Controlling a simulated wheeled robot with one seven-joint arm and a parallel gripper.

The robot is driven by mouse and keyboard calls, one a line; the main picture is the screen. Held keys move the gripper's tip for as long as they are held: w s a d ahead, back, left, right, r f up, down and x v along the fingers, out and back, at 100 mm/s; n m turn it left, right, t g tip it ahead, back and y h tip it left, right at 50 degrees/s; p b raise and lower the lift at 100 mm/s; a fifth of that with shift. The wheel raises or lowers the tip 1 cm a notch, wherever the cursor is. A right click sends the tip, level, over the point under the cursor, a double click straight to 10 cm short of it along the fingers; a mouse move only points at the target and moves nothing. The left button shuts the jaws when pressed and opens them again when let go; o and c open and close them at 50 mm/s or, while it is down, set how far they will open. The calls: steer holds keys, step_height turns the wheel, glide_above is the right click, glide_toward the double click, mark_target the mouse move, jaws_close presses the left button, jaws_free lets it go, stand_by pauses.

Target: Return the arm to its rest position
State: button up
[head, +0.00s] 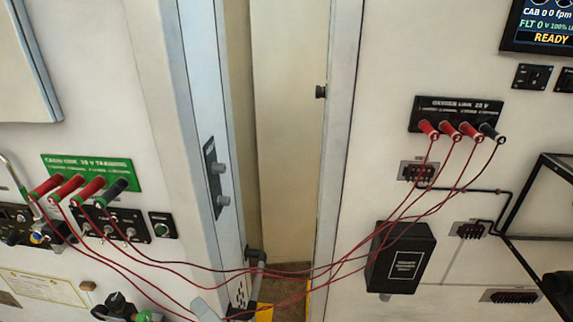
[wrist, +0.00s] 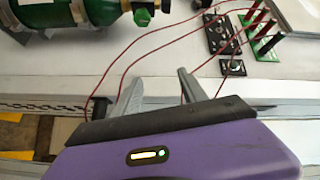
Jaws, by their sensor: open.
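My gripper (wrist: 158,85) shows at the bottom of the wrist view, with a purple body and two grey fingers spread apart. Nothing is held between the fingers. Thin red cables (wrist: 130,65) run close to both fingers; I cannot tell whether they touch. In the head view, I cannot clearly make out the gripper; a pale grey piece at the bottom edge is cut off.
Red cables (head: 290,270) hang across the doorway gap from plugs in a green panel (head: 125,172) to plugs in a black panel (head: 463,106). A black box (head: 400,257) is on the right wall. A green cylinder (wrist: 80,18) lies at upper left in the wrist view.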

steer(key=s+d+f+n+t+h+b, duration=0.1)
steer(key=s+d+f+n+t+h, duration=0.2)
steer(key=d, duration=0.7)
steer(key=s+d+f+t+h+b, duration=0.15)
steer(key=s+d+h, duration=0.35)
steer(key=d, duration=0.6)
steer(key=s+d+f+n+g+h+b, duration=0.1)
steer(key=s+d+f+h, duration=0.1)
steer(key=s+d, duration=0.4)
steer(key=s+d+f+n+h+b, duration=0.1)
steer(key=s+d, duration=0.6)
steer(key=s, duration=0.8)
steer(key=shift+s+f+n+g+h+b, duration=0.15)
steer(key=shift+f+n+g+h+b, duration=0.3)
steer(key=shift+h, duration=0.65)
